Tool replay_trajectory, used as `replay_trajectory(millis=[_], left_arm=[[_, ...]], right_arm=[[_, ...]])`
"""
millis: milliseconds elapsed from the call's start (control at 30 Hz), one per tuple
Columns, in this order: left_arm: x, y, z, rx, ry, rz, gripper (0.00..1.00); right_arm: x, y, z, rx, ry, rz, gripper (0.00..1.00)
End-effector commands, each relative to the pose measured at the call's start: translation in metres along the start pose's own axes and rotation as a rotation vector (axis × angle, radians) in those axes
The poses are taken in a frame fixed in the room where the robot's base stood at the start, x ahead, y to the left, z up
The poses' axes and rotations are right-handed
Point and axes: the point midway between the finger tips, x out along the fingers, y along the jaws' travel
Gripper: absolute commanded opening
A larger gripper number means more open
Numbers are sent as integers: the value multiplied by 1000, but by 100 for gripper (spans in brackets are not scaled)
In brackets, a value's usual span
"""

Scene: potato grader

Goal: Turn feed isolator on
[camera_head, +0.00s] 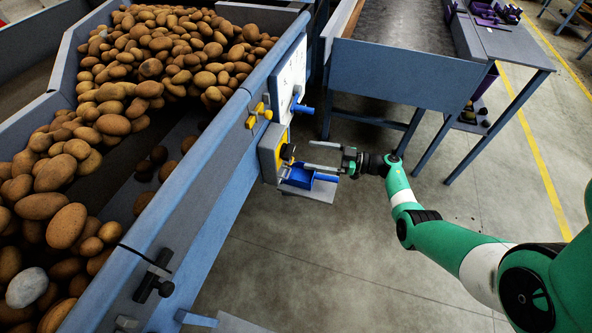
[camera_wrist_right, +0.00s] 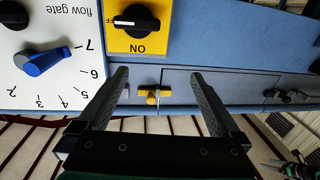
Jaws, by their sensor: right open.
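The feed isolator is a yellow plate (camera_head: 268,156) with a black rotary knob (camera_head: 287,151) on the hopper's side. In the right wrist view the yellow plate (camera_wrist_right: 118,43) appears upside down. Its black knob (camera_wrist_right: 137,20) lies crosswise, with its white mark toward the partly hidden OFF label; ON is printed on another side. My right gripper (camera_head: 308,156) is open and empty, with its fingers pointing at the panel near the knob. In the wrist view the gripper (camera_wrist_right: 158,73) has nothing between its fingertips, and the knob is beyond them.
A white flow gate dial (camera_wrist_right: 75,65) with a blue pointer knob (camera_wrist_right: 45,62) sits beside the isolator. A yellow T-handle (camera_head: 260,112) is on the hopper rim. A blue scoop-like piece (camera_head: 300,178) sits just below the gripper. Potatoes (camera_head: 130,90) fill the hopper.

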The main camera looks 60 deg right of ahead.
Motion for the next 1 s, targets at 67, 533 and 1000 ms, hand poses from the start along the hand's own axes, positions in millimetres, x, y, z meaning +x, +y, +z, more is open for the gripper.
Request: replay_trajectory(millis=[67,533,1000], left_arm=[[-27,0,24,0,1,0,92],[-36,0,33,0,2,0,92],[-65,0,60,0,1,0,92]], right_arm=[[-26,14,40,7,0,65,100],[-27,29,47,5,1,114,100],[62,40,47,5,2,115,100]])
